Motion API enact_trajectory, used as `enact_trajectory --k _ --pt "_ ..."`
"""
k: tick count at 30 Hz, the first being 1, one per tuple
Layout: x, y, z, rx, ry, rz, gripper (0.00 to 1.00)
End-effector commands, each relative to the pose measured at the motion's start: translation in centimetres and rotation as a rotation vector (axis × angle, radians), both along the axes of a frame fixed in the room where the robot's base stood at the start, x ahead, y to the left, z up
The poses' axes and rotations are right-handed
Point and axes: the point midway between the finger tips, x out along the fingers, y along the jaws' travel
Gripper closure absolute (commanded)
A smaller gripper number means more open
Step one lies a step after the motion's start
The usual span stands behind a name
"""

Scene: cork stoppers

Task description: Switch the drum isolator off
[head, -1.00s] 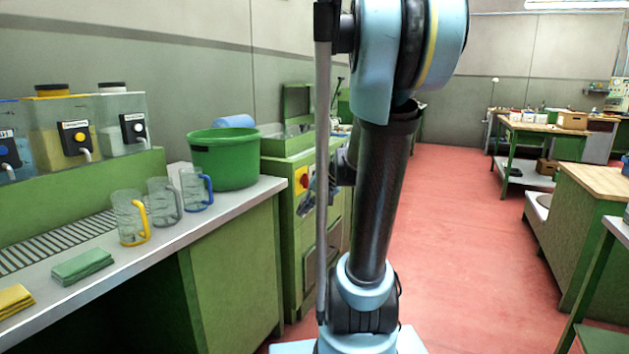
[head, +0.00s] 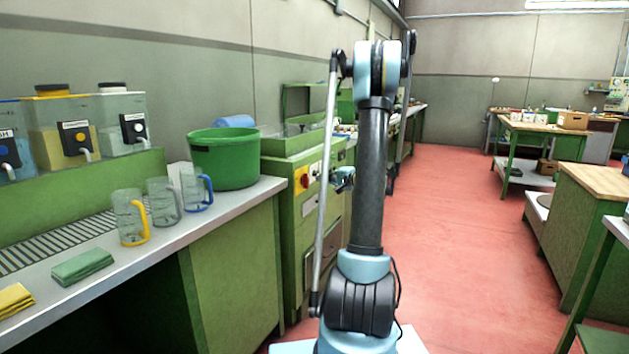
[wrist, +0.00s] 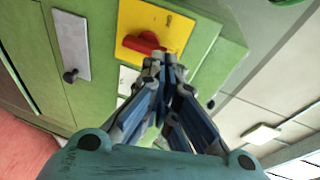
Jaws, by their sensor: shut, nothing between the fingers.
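The drum isolator is a red rotary knob (wrist: 143,43) on a yellow plate (wrist: 175,32), on the green machine cabinet (wrist: 105,20). In the head view the isolator (head: 300,180) shows small on the cabinet front, left of my arm. My gripper (wrist: 165,60) is shut and empty, its fingertips together beside the red knob in the wrist view. Whether they touch it I cannot tell; they hide a little of the plate. In the head view my gripper (head: 342,181) is small, just right of the isolator panel.
A white plate (wrist: 72,42) and a black knob (wrist: 70,76) are on the same cabinet face. A bench with a green tub (head: 223,160), several jugs (head: 130,215) and folded cloths (head: 82,267) stands at left. The red floor (head: 455,240) at right is clear.

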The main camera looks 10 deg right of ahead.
Motion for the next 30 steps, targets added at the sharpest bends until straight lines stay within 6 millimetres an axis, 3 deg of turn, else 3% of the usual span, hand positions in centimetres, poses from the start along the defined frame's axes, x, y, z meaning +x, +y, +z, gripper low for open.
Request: enact_trajectory --k 6,12,25,30 --pt "3.0 -4.1 -1.6 0.117 -0.053 -0.064 1.0" --pt "4.0 -5.8 -2.3 0.168 -0.077 -0.091 1.0" --pt "4.2 -6.0 -2.4 0.176 -0.08 -0.094 1.0" --pt "5.1 -5.3 -2.4 0.175 -0.079 -0.092 1.0"
